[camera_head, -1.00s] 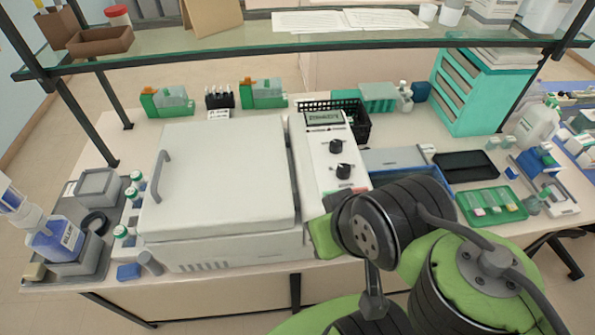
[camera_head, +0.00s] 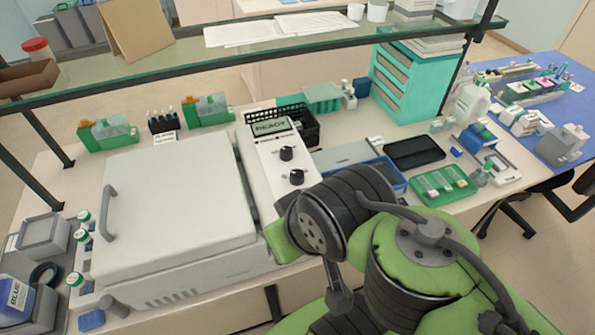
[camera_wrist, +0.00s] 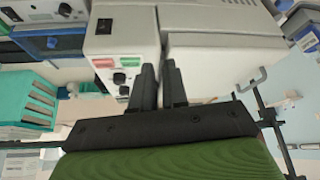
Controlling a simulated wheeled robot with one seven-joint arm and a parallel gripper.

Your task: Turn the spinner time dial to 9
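The spinner (camera_head: 165,190) is a large white machine with a closed lid and a grey handle. Its control panel (camera_head: 262,155) is on its right side, with a display reading READY. Two black dials, an upper dial (camera_head: 286,153) and a lower dial (camera_head: 297,177), sit below the display. I cannot read which is the time dial or their settings. The wrist view shows the panel with red and green buttons and the dials (camera_wrist: 119,78). My gripper (camera_wrist: 159,68) is slightly open, empty, and apart from the dials. In the head view my arm hides it.
A black basket (camera_head: 300,128) stands behind the panel. A blue tray (camera_head: 375,172), a black tray (camera_head: 415,152) and a green slide tray (camera_head: 443,184) lie to its right. A teal drawer cabinet (camera_head: 412,80) stands at the back. A glass shelf (camera_head: 180,62) spans above the bench.

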